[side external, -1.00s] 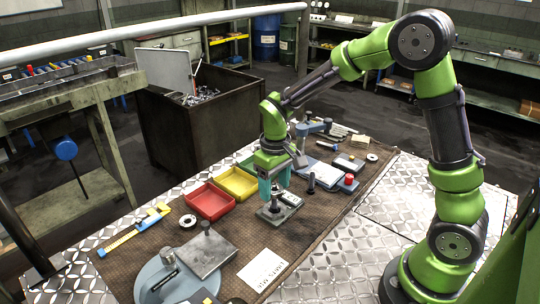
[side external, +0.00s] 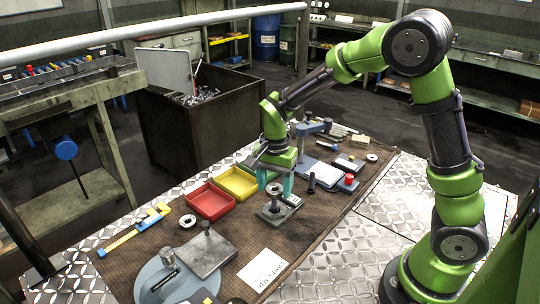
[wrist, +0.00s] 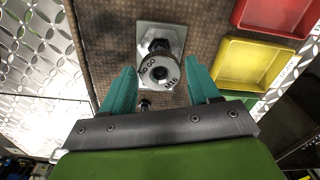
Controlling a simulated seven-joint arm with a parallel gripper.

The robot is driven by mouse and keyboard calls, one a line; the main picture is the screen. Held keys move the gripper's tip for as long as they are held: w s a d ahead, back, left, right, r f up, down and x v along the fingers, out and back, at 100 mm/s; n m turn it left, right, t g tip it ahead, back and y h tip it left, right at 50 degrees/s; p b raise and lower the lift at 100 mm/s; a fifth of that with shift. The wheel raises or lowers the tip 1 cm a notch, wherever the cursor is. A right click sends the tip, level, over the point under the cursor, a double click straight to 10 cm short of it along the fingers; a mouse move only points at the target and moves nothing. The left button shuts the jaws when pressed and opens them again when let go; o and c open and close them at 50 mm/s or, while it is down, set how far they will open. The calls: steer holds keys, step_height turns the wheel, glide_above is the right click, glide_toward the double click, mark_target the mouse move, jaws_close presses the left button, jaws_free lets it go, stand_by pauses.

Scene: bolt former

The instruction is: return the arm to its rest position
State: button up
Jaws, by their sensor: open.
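My gripper (side external: 276,186) is open, its two teal fingers apart and pointing down over the work mat. The ring also shows between the fingers in the side view (side external: 273,188). It sits at a post on a small square metal base plate (wrist: 172,34). I cannot tell whether a finger touches the ring. My arm reaches over the mat from the right, bent at the elbow.
Red (side external: 210,201) and yellow (side external: 238,183) trays lie left of my gripper, with a green tray partly hidden behind. A blue stand (side external: 310,128), a dark bolt (side external: 311,183) and a red-topped block (side external: 348,181) stand to the right.

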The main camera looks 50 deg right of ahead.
steer(key=c, duration=0.8)
steer(key=shift+o, duration=0.2)
steer(key=n, duration=0.3)
steer(key=shift+r, duration=0.15)
steer(key=shift+r, duration=0.35)
steer(key=shift+r, duration=0.15)
steer(key=shift+r, duration=2)
